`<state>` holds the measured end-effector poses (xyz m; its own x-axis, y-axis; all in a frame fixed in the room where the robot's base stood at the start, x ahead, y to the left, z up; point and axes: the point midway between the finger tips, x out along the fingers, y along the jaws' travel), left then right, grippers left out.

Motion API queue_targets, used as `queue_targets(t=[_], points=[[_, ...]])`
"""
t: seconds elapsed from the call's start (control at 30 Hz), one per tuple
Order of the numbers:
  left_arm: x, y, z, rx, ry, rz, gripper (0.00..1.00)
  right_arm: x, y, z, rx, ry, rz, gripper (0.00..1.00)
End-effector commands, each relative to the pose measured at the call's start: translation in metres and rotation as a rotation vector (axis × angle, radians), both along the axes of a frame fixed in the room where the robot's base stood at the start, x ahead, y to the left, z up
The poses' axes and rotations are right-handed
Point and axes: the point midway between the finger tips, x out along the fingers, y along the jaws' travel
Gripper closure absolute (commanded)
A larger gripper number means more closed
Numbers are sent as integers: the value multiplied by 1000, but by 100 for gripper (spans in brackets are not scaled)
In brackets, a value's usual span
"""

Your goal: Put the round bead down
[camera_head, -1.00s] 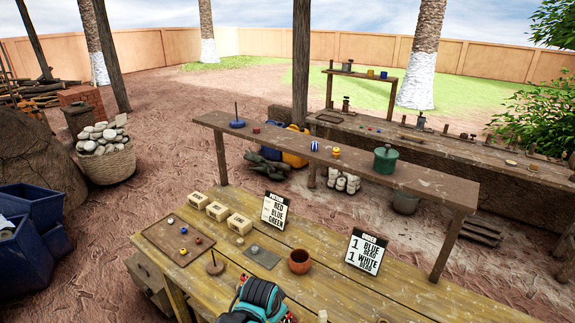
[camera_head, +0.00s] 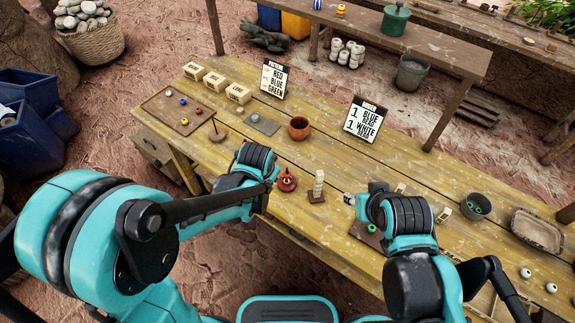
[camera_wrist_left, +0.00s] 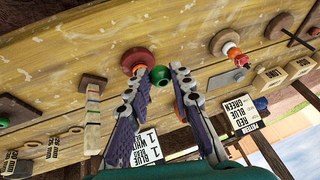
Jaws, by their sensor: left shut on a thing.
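A round green bead (camera_wrist_left: 160,75) is between the fingertips of my left gripper (camera_wrist_left: 162,78) in the left wrist view. The gripper is shut on it. In the head view my left gripper (camera_head: 272,174) is over the wooden table, just left of a red round stand (camera_head: 286,182). The bead is not clear there. In the wrist view the red stand (camera_wrist_left: 137,60) is close beyond the bead; I cannot tell whether they touch. My right gripper (camera_head: 352,199) is low over the table at the right; its fingers are too small to read.
A brown tray (camera_head: 163,122) with small beads lies at the table's left. A terracotta pot (camera_head: 299,127), a grey slab (camera_head: 262,124) and two signs stand behind. A pale stacked post (camera_head: 319,186) is right of the red stand. A dark pot (camera_head: 475,206) is farther right.

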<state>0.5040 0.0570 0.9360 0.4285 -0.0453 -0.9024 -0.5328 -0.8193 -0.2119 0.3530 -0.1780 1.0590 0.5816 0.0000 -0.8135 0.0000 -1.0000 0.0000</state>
Motion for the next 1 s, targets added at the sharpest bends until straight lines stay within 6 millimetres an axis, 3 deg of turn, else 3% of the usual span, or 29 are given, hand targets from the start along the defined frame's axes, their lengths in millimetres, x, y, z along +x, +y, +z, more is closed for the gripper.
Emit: queue_targets(t=[0.03, 0.2, 0.4, 0.53, 0.8, 1.0], points=[[3, -25, 15, -2, -1, -123, 92, 0, 0, 6, 0, 0, 0, 61], [6, -98, 52, -3, 0, -509, 92, 0, 0, 14, 0, 0, 0, 61], [1, -147, 80, -1, 1, -777, 92, 0, 0, 19, 0, 0, 0, 61], [0, -158, 86, 0, 1, -839, 92, 0, 0, 19, 0, 0, 0, 61], [-1, -159, 87, 1, 0, -846, 92, 0, 0, 19, 0, 0, 0, 61], [7, -139, 73, 1, 1, -840, 92, 0, 0, 12, 0, 0, 0, 61]])
